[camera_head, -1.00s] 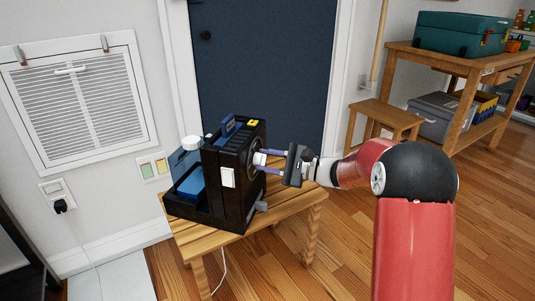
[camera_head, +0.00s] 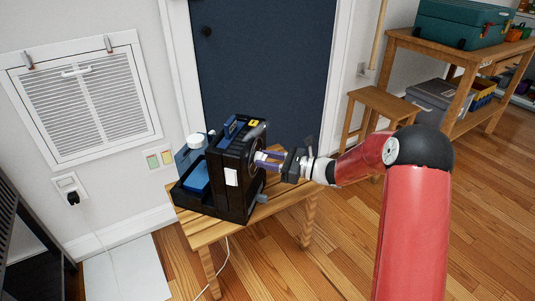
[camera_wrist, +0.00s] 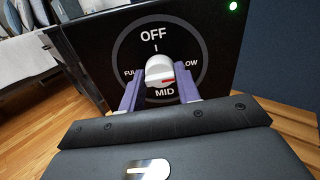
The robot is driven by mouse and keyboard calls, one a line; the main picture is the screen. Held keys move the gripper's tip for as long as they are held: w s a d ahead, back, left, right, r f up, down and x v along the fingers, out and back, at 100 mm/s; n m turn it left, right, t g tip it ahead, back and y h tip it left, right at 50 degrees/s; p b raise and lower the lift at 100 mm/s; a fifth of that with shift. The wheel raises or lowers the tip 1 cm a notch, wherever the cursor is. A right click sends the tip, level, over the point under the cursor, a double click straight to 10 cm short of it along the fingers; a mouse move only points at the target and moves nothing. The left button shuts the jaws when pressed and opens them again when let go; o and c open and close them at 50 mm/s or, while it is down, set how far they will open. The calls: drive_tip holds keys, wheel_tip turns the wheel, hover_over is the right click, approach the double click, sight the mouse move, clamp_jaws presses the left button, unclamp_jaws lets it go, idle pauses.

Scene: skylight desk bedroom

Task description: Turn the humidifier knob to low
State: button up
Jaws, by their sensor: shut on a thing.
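The humidifier (camera_head: 232,196) is a black box on a small wooden table, and its dial face is turned to the right. In the wrist view its dial (camera_wrist: 200,50) reads OFF at top, LOW at right, MID at bottom and FULL at left. The white knob (camera_wrist: 158,67) sits at the dial's middle. A red mark on it lies toward its right side, roughly on the LOW side. My gripper (camera_wrist: 158,85) is shut on the knob, with one purple finger on each side. In the head view the gripper (camera_head: 262,160) reaches the dial from the right.
The wooden table (camera_head: 285,207) has some bare top right of the humidifier. A dark blue door (camera_head: 265,60) stands behind. A wall vent (camera_head: 85,95) is at left. A wooden stool (camera_head: 378,112) and a bench with a teal toolbox (camera_head: 460,25) are at right. A green light (camera_wrist: 233,6) glows on the panel.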

drive_tip(key=shift+m, duration=0.3)
drive_tip(key=o, duration=1)
drive_tip(key=v, duration=0.8)
